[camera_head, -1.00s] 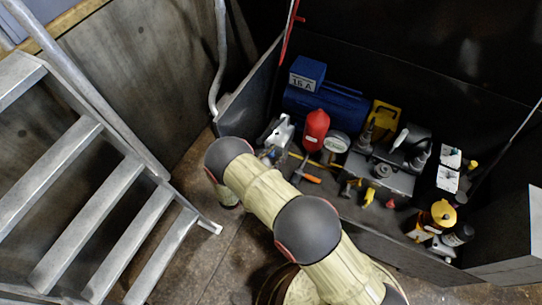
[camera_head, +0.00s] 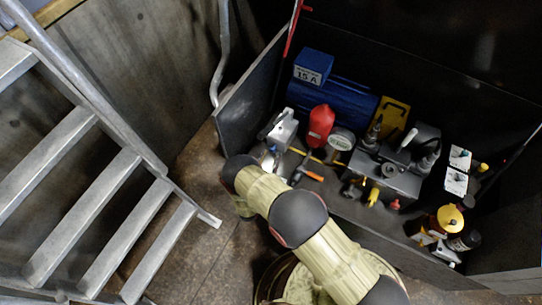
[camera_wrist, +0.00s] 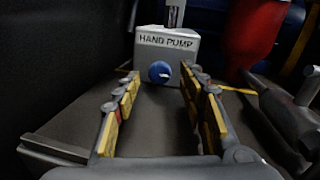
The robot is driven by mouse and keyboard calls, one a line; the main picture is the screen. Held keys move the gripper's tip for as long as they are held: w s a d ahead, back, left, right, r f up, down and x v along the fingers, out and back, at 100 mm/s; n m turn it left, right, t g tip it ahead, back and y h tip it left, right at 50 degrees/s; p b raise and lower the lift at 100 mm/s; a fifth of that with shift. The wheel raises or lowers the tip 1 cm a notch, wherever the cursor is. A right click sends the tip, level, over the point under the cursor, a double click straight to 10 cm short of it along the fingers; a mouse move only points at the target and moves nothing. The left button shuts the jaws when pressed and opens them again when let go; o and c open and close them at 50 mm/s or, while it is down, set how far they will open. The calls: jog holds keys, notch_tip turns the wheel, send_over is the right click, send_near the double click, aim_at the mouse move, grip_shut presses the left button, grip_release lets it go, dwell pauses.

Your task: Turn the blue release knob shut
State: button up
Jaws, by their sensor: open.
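The blue release knob (camera_wrist: 160,72) is a round blue disc on the front of a grey-white box labelled HAND PUMP (camera_wrist: 168,42). In the wrist view the knob faces me and shows between the fingertips. My gripper (camera_wrist: 160,90) is open, with one yellow-padded finger on each side and nothing between the pads. The knob appears beyond the fingertips, and I cannot tell the exact gap. In the head view the pale pump body (camera_head: 283,128) stands at the left end of the dark bench. My arm hides most of the gripper there.
A red container (camera_head: 320,125) and a round gauge (camera_head: 341,141) stand right of the pump. An orange-handled tool (camera_head: 311,175) lies in front. A blue cylinder (camera_head: 345,100) lies behind. Metal stairs (camera_head: 80,200) are at the left. A dark side panel (camera_head: 245,105) borders the pump.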

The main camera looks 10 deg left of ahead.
jog(key=shift+w+d, duration=0.1)
jog(key=shift+w, duration=0.45)
grip_shut()
